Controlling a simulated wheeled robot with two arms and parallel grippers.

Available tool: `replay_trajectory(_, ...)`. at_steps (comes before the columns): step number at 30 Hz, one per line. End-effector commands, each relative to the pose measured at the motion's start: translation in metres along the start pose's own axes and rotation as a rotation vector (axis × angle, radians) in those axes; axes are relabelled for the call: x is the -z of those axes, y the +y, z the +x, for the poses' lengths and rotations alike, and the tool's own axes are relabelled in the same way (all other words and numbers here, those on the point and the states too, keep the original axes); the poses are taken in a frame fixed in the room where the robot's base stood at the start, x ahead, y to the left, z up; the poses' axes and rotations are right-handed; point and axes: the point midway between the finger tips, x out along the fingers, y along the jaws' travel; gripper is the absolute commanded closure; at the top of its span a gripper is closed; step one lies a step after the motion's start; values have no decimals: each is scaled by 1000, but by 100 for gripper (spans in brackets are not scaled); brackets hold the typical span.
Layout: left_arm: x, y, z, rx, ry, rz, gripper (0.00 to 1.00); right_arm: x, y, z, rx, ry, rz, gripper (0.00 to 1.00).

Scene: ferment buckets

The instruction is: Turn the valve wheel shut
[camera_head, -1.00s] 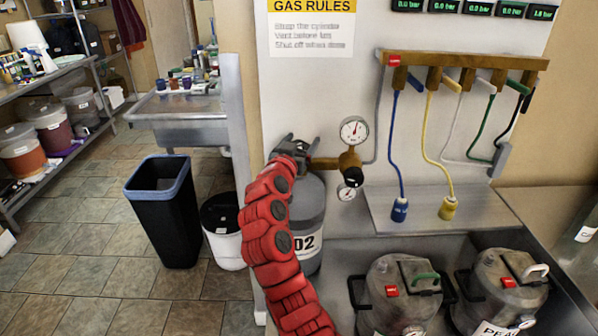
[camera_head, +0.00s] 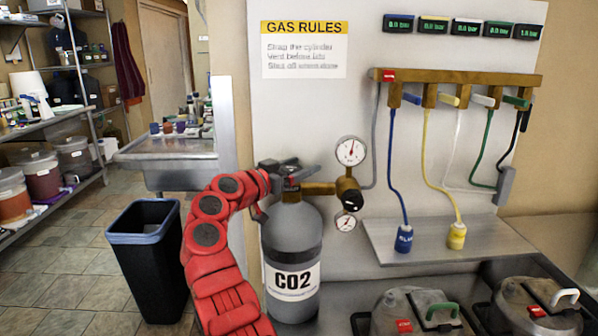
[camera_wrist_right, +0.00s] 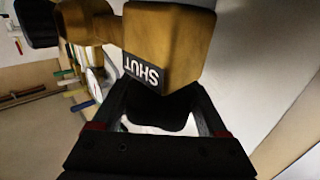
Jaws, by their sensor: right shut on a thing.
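A grey gas cylinder (camera_head: 291,235) marked CO2 stands upright against the wall panel. Brass valve parts (camera_head: 315,188) at its top lead right to a regulator with two round gauges. My right gripper (camera_head: 288,172), on the red arm from below, is at the cylinder's top, left of the brass. In the right wrist view a brass block (camera_wrist_right: 168,45) carries a label reading SHUT. The black valve wheel (camera_wrist_right: 162,112) sits between my right gripper's fingers (camera_wrist_right: 165,118), which are shut on it. In the head view the wheel is mostly hidden by the gripper. My left gripper is not in view.
The upper gauge (camera_head: 350,151) and lower gauge (camera_head: 345,222) are close right of the gripper. A brass manifold (camera_head: 455,77) with coloured hoses hangs further right. Lidded metal vessels (camera_head: 412,312) stand at the lower right. A black bin (camera_head: 150,265) stands on the floor at left.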

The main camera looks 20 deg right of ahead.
Motion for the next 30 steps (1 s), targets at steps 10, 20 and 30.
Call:
replay_trajectory(10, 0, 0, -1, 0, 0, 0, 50, 1, 0, 1, -11, 3, 1, 79)
replay_trajectory(20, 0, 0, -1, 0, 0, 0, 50, 1, 0, 0, -10, 2, 1, 0)
replay_trajectory(30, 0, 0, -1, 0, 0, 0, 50, 1, -1, -9, -7, 3, 1, 0)
